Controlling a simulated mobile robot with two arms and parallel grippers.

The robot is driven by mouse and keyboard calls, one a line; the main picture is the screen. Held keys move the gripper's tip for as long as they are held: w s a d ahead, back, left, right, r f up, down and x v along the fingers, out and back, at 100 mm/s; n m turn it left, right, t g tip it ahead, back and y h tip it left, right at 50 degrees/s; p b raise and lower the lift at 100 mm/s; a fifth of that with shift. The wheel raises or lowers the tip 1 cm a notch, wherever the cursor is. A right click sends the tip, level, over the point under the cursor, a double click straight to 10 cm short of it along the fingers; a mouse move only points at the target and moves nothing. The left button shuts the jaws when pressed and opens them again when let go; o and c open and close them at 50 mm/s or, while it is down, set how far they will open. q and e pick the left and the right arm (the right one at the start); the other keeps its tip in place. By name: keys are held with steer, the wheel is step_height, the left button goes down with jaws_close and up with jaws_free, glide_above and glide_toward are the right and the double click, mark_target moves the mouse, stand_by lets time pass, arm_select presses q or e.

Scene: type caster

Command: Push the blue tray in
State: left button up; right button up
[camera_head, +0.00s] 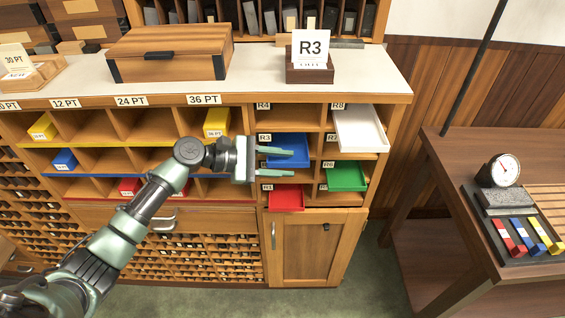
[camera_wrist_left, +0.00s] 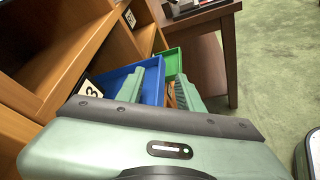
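The blue tray (camera_head: 293,147) sticks partly out of its slot labelled R3 in the cabinet. It also shows in the left wrist view (camera_wrist_left: 117,80). My left gripper (camera_head: 290,162) reaches in from the left, its fingers pointing right across the tray's front area. The two fingers are apart with a gap between them, and nothing is clearly held. In the left wrist view the fingers (camera_wrist_left: 171,86) lie beside the tray and cover part of it. I cannot tell whether they touch it. My right gripper is not in view.
A white tray (camera_head: 360,130), a green tray (camera_head: 346,176) and a red tray (camera_head: 286,198) also stick out of neighbouring slots. An R3 card (camera_head: 311,46) stands on the cabinet top. A brown table (camera_head: 490,150) with a gauge is at right.

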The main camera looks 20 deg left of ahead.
arm_select(q)
steer(key=b+v, duration=0.2)
steer(key=v, duration=0.5)
steer(key=shift+s+a, duration=0.25)
steer(key=shift+a, duration=0.05)
steer(key=shift+r, duration=0.1)
